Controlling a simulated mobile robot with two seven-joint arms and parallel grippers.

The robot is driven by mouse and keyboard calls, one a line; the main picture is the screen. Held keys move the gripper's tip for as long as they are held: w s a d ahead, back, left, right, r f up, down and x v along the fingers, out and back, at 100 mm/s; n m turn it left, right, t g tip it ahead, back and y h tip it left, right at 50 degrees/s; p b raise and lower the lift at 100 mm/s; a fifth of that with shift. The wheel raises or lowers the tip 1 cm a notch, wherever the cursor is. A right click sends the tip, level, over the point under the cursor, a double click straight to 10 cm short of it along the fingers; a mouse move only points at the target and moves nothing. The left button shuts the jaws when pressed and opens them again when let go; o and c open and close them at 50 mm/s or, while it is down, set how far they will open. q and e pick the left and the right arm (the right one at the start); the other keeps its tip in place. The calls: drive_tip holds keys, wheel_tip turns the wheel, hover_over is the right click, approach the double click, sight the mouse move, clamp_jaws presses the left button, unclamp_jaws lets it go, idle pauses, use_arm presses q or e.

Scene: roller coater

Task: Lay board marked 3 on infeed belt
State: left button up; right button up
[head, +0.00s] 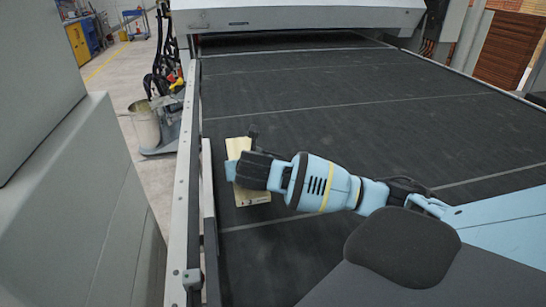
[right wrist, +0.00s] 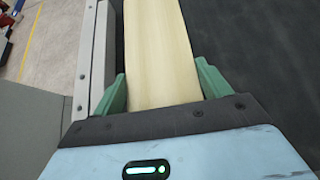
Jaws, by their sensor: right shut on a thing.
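A pale wooden board (head: 252,198) is in my right gripper (head: 242,158), over the near left part of the dark infeed belt (head: 340,120). In the right wrist view the board (right wrist: 160,45) runs lengthwise away between the two green fingers of the gripper (right wrist: 163,85), which are shut on its sides. The belt (right wrist: 265,50) shows to the right of it. My wrist hides part of the board in the head view. I cannot read a number on it, nor tell whether it touches the belt. My left gripper is out of view.
A metal side rail (head: 182,190) runs along the belt's left edge, close to the board. The white machine housing (head: 300,18) spans the belt's far end. A bucket (head: 145,125) stands on the floor left of the rail. The belt's middle and right are clear.

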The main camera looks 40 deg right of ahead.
drive_tip(key=w+d, duration=0.1)
drive_tip(key=d, duration=0.3)
drive_tip(key=w+d, duration=0.1)
drive_tip(key=d, duration=0.3)
drive_tip(key=w+d+f, duration=0.1)
drive_tip(key=d, duration=0.4)
drive_tip(key=shift+w+f, duration=0.1)
drive_tip(key=shift+w, duration=0.15)
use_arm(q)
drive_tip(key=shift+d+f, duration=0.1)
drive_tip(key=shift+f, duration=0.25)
use_arm(e)
drive_tip(key=shift+w+d+f, duration=0.1)
drive_tip(key=shift+d+f, duration=0.15)
drive_tip(key=shift+f, duration=0.65)
drive_tip(key=shift+d+f, duration=0.25)
drive_tip(key=shift+f, duration=0.65)
drive_tip(key=shift+f, duration=0.15)
drive_tip(key=o, duration=1.1)
